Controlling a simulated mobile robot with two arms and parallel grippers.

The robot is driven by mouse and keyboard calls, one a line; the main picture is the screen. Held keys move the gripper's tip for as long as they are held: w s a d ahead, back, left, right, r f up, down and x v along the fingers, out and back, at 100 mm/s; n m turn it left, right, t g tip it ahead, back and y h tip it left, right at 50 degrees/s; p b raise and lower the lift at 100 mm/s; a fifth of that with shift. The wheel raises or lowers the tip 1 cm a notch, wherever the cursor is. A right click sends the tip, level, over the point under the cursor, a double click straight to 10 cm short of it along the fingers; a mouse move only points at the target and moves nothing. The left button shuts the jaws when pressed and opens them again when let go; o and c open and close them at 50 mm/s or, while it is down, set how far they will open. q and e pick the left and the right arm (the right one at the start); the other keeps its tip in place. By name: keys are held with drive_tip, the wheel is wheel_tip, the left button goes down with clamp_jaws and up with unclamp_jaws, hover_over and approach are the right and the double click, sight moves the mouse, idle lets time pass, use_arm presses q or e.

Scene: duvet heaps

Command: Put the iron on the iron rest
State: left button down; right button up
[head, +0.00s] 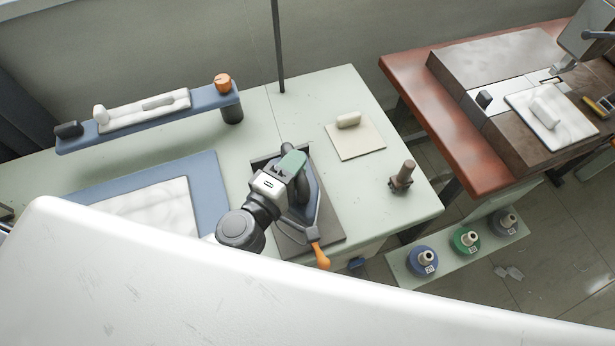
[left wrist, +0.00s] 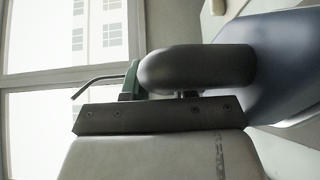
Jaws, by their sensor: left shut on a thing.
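The iron (head: 309,208) has a blue-grey body and a dark handle. In the head view it lies over the dark flat iron rest (head: 330,226) near the front of the pale green table. I cannot tell whether it touches the rest. My left gripper (head: 291,165) is shut on the iron's handle and hides part of the iron. In the left wrist view the dark rounded handle (left wrist: 195,70) lies by the finger, with the blue body (left wrist: 285,65) to its right. My right gripper is not in view.
An orange piece (head: 319,256) sticks out at the rest's front edge. A beige pad (head: 358,145) and brown peg (head: 402,176) stand to the right. A blue board (head: 208,180) with white cloth (head: 140,207) lies left, below a blue shelf (head: 150,122). A thin dark pole (head: 278,50) rises behind.

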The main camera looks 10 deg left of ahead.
use_arm(q)
drive_tip(key=shift+w+a+f, duration=0.2)
drive_tip(key=shift+w+a, duration=0.2)
drive_tip(key=shift+w, duration=0.05)
drive_tip(key=shift+f, duration=0.2)
wheel_tip(320, 180, down, 4)
drive_tip(key=b, duration=0.3)
drive_tip(key=shift+r, duration=0.2)
drive_tip(key=c, duration=1.3)
unclamp_jaws()
drive_tip(key=shift+f, duration=0.3)
drive_tip(key=o, duration=0.4)
